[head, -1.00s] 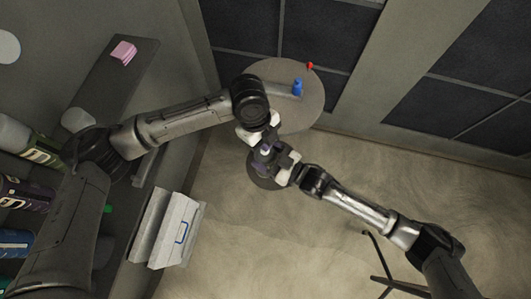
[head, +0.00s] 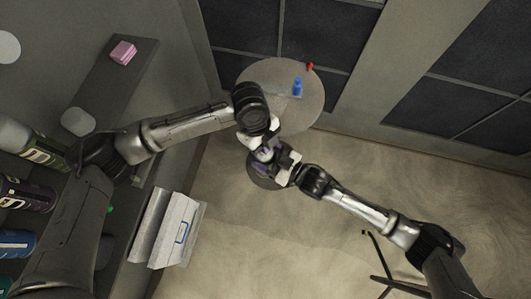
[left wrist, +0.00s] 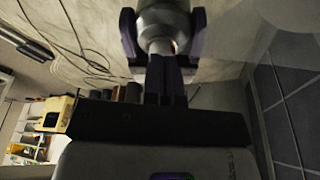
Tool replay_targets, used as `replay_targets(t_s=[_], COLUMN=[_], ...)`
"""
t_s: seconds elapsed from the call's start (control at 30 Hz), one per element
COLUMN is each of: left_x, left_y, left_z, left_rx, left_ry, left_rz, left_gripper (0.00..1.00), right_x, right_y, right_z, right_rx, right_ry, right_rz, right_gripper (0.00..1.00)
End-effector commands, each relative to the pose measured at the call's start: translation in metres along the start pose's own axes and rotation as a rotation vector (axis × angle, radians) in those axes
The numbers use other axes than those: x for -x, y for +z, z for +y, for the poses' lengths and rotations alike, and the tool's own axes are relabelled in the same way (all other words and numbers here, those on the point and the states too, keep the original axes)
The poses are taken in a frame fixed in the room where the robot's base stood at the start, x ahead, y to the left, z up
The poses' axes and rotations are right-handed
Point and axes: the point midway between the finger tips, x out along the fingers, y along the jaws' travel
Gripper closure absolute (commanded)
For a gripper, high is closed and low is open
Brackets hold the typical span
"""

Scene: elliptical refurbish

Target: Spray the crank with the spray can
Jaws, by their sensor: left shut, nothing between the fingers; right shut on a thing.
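My left gripper (head: 260,141) reaches over the middle of the head view and is shut and empty. Its closed dark fingers (left wrist: 165,80) show in the left wrist view. That can is partly hidden by both grippers. In the left wrist view a grey rounded body (left wrist: 162,25) is just beyond my left fingertips, with dark purple pieces on both sides. I cannot clearly make out the crank.
A round grey disc (head: 312,110) bears a blue bottle-like thing (head: 297,86) and a red piece (head: 310,67). A shelf with several bottles (head: 28,195) is at the left. An open grey toolbox (head: 178,232) is lower left. A black stand (head: 378,255) is lower right.

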Motion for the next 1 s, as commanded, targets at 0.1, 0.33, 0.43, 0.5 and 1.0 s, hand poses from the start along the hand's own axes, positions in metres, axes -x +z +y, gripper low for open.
replay_targets(t_s=[0.1,0.33,0.43,0.5,1.0], left_x=[-0.001,-0.001,0.002,0.005,0.046], left_y=[0.001,0.001,0.0,0.0,-0.011], left_z=[0.001,0.001,0.001,0.0,0.0], left_rx=[0.002,0.003,0.003,0.003,0.002], left_ry=[0.003,0.003,0.002,0.001,0.0], left_rz=[-0.001,-0.001,-0.001,-0.001,-0.001], left_gripper=[1.0,1.0,1.0,1.0,1.0], right_x=[-0.001,-0.002,-0.002,-0.002,-0.001], right_y=[-0.005,-0.005,-0.006,-0.006,-0.003], right_z=[0.0,0.0,0.0,0.0,0.0], right_rx=[0.002,0.003,0.003,0.003,0.002], right_ry=[-0.002,-0.002,-0.003,-0.003,-0.001], right_rz=[0.012,0.014,0.014,0.015,0.008], right_gripper=[0.76,0.76,0.76,0.76,0.76])
